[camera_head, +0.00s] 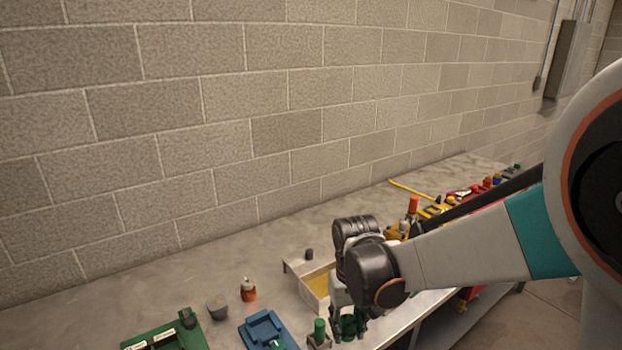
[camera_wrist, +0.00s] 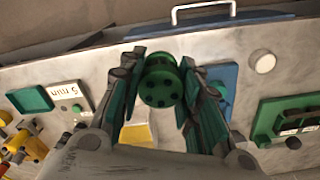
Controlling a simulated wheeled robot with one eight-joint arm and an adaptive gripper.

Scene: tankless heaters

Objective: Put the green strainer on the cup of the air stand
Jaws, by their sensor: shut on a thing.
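My gripper (camera_head: 349,328) is shut on the green strainer (camera_wrist: 160,84). In the wrist view the strainer is a round green piece with several dark holes, between the two fingers. In the head view a dark green part of the strainer (camera_head: 350,322) shows at the fingertips, near the table's front edge; the rest is covered by my gripper. I cannot tell for sure which thing is the air stand or its cup. A small grey cup (camera_head: 217,308) stands on the table between the green and blue holders, apart from the strainer.
A blue holder (camera_head: 262,332), a green labelled holder (camera_head: 165,338) and a green-topped post (camera_head: 319,330) are left of my gripper. A yellow-floored box (camera_head: 316,290) stands behind it. An orange-white bottle (camera_head: 248,289) is farther left. Tools crowd the right; the back-left table is clear.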

